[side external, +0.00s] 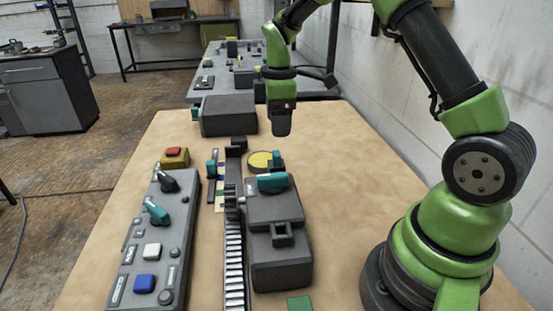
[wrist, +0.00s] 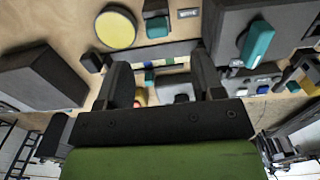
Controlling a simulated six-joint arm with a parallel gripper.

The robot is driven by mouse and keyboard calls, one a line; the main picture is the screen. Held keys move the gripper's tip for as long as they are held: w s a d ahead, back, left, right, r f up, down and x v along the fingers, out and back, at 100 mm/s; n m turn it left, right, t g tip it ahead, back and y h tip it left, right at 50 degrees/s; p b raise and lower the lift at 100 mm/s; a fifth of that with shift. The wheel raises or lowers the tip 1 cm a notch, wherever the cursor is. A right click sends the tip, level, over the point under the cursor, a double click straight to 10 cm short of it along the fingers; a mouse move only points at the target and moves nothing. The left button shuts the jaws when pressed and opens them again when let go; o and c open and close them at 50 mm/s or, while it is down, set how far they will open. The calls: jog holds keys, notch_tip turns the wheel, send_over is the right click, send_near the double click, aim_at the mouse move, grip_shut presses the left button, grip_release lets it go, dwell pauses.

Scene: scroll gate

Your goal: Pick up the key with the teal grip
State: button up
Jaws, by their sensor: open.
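Several teal pieces show, and I cannot tell for sure which is the key's grip. One small teal piece (side external: 277,160) stands beside the yellow disc; in the wrist view it sits in a dark holder (wrist: 157,26). A larger teal bar (side external: 273,183) lies on top of the grey box, also seen in the wrist view (wrist: 257,42). Another small teal piece (side external: 211,167) stands left of the dark rail. My gripper (side external: 281,134) hangs empty above the table, behind and above the yellow disc. In the wrist view its fingers (wrist: 163,78) are apart.
The yellow disc (side external: 260,161) lies flat. The grey box (side external: 280,240) stands beside a toothed rail (side external: 234,262). A control panel (side external: 150,250) with levers and buttons is at left. A dark box (side external: 229,117) stands at the back. The table's right side is mostly clear.

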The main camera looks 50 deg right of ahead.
aim_at(279, 152)
jog(key=f, duration=0.9)
jog(key=shift+w+d+f, duration=0.1)
jog(key=shift+d+f, duration=0.05)
jog(key=shift+d, duration=0.05)
jog(key=c, duration=1)
